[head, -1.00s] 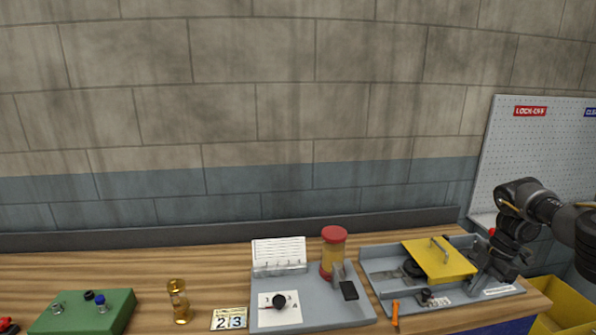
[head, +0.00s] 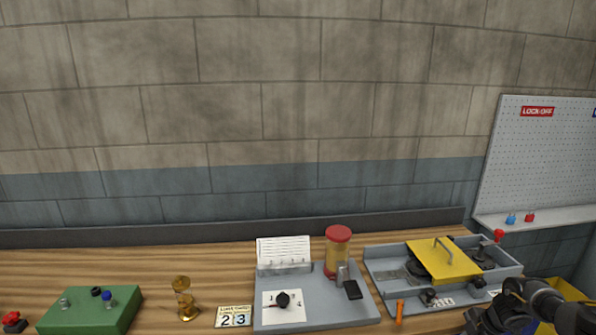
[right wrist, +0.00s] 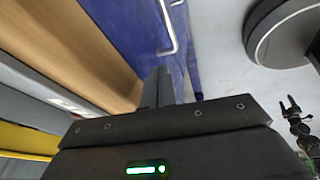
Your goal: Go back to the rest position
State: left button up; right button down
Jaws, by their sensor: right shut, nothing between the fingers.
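My right arm is at the bottom right of the head view, its wrist (head: 508,316) low in front of the table's right end; the fingers there are not clear. In the right wrist view my right gripper (right wrist: 158,86) is shut and empty, beside the blue cabinet front (right wrist: 195,45) and apart from the table items. My left arm is not in the head view. A small dark forked part at the right edge of the right wrist view looks like my left gripper (right wrist: 290,108), too small to read.
A yellow bin (head: 555,290) stands right.

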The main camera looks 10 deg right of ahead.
jog(key=s+d+f+m+t+h, duration=0.1)
jog(key=s+d+f+m+h, duration=0.4)
jog(key=s+d+f, duration=0.75)
jog(key=s+d+r+m+g+h, duration=0.1)
jog(key=s+d+r+m+h, duration=0.15)
jog(key=s+d, duration=0.85)
jog(key=s+d+r+m+g+h, duration=0.15)
jog(key=s+d+h, duration=0.4)
jog(key=s, duration=0.95)
jog(key=s+a+f+m+y, duration=0.1)
jog(key=s+a+f+y, duration=0.25)
jog(key=a+f, duration=0.9)
jog(key=s+a+f+m+y, duration=0.2)
jog(key=s+a+f, duration=0.2)
jog(key=a+f, duration=0.9)
jog(key=s+a+f+m+g+y, duration=0.1)
jog(key=a+f+y, duration=0.1)
jog(key=a, duration=1.5)
jog(key=s+a+f+y, duration=0.1)
jog(key=a+f+y, duration=0.15)
jog(key=a, duration=1.45)
notch_tip(320, 180, down, 7)
jog(key=a+b, duration=0.1)
jog(key=b, duration=0.6)
jog(key=shift+w+a, duration=0.2)
